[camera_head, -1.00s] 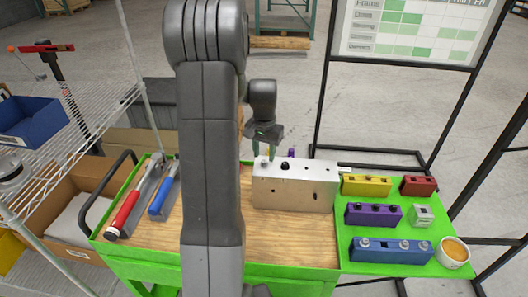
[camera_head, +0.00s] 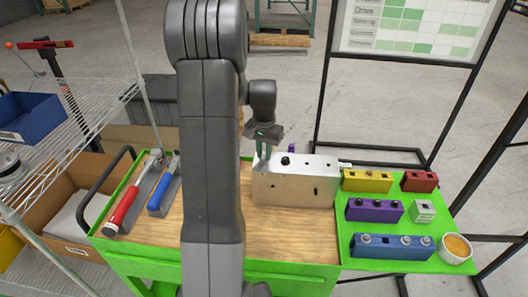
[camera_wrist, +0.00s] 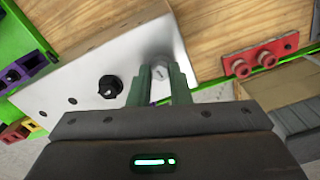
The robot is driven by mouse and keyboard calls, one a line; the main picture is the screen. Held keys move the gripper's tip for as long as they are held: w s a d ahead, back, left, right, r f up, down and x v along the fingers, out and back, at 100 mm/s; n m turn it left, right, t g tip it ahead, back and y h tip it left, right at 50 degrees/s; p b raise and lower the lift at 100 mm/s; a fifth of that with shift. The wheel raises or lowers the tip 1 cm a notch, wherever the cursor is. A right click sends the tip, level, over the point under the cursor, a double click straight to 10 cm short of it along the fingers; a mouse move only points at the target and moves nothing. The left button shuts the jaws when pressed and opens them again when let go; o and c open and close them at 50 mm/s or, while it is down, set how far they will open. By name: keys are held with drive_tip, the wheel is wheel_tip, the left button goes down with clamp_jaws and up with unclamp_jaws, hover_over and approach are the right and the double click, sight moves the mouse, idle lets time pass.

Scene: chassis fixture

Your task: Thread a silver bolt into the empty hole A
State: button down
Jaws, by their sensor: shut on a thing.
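The silver chassis block (camera_head: 290,188) stands on the wooden cart top, with a black bolt (camera_head: 285,161) and small dark holes on its top. My gripper (camera_head: 263,155) is over the block's left end, fingers pointing down at its top face. In the wrist view my gripper (camera_wrist: 156,88) is shut on a silver bolt (camera_wrist: 160,70), whose round head shows between the green fingers beside the block's end. The black bolt (camera_wrist: 110,86) sits next to it. The bolt's tip is hidden, so I cannot tell how deep it is in a hole. No hole letter is readable.
Right of the block, a green tray holds yellow, red, purple and grey holders, a blue holder (camera_head: 391,247) with several silver bolts, and a white cup (camera_head: 455,249). Red (camera_head: 124,209) and blue (camera_head: 158,202) handled tools lie at left. Bare wood lies in front of the block.

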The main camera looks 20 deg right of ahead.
drive_tip(key=m, duration=0.4)
drive_tip(key=shift+f+m, duration=0.1)
drive_tip(key=shift+m, duration=0.3)
drive_tip(key=m, duration=1)
drive_tip(key=shift+f+m, duration=0.15)
drive_tip(key=shift+m, duration=1.05)
drive_tip(key=shift+m, duration=1.4)
drive_tip(key=c, duration=1.3)
unclamp_jaws()
